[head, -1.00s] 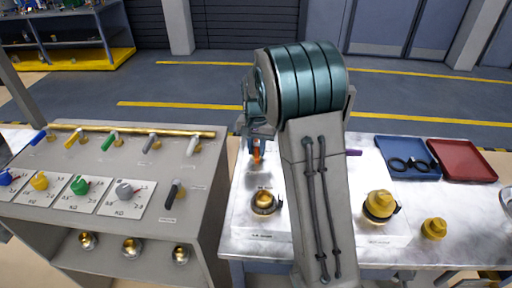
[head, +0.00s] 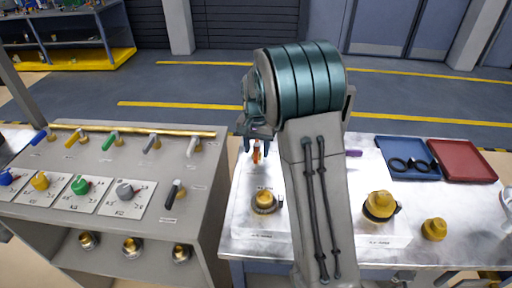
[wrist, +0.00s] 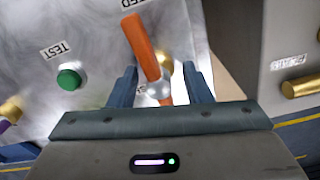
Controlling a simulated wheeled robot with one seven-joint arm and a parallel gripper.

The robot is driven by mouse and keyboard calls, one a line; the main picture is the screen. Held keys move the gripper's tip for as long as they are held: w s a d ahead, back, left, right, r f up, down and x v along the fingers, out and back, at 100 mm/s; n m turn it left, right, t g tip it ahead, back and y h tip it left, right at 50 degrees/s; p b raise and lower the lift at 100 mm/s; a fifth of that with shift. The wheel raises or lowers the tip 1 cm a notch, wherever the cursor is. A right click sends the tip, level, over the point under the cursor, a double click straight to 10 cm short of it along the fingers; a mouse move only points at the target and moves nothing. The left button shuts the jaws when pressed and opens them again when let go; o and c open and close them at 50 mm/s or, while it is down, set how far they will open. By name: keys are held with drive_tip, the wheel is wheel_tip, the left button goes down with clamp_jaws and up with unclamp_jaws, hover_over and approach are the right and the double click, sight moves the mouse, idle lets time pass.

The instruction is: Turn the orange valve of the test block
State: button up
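The orange valve (wrist: 143,45) has a long orange lever on a silver hub with a brass part behind it. In the wrist view it runs at a slant between the two blue fingers of my gripper (wrist: 159,75). The fingers are apart with a gap on each side of the lever, so my gripper looks open and not clamped. In the head view the small orange lever (head: 256,152) shows just below my gripper (head: 257,143), at the back left of the white table. My arm covers the middle of the test block there.
A green button (wrist: 69,79) labelled TEST is left of the lever. A grey console (head: 110,200) with coloured levers and knobs stands to the left. On the table are brass fittings (head: 379,205), a blue tray (head: 408,174) with black rings, and a red tray (head: 460,160).

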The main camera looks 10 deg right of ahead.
sight(257, 144)
wheel_tip(257, 144, up, 14)
idle(0.6)
drive_tip(key=s+f+n+t, duration=0.1)
drive_tip(key=s+f+n, duration=0.1)
drive_tip(key=s, duration=1.2)
drive_tip(key=s+f+n+t, duration=0.2)
drive_tip(key=s+f+n, duration=0.1)
drive_tip(key=s, duration=1)
drive_tip(key=shift+s+n, duration=0.4)
drive_tip(key=shift+n, duration=0.2)
drive_tip(key=shift+w+r, duration=0.1)
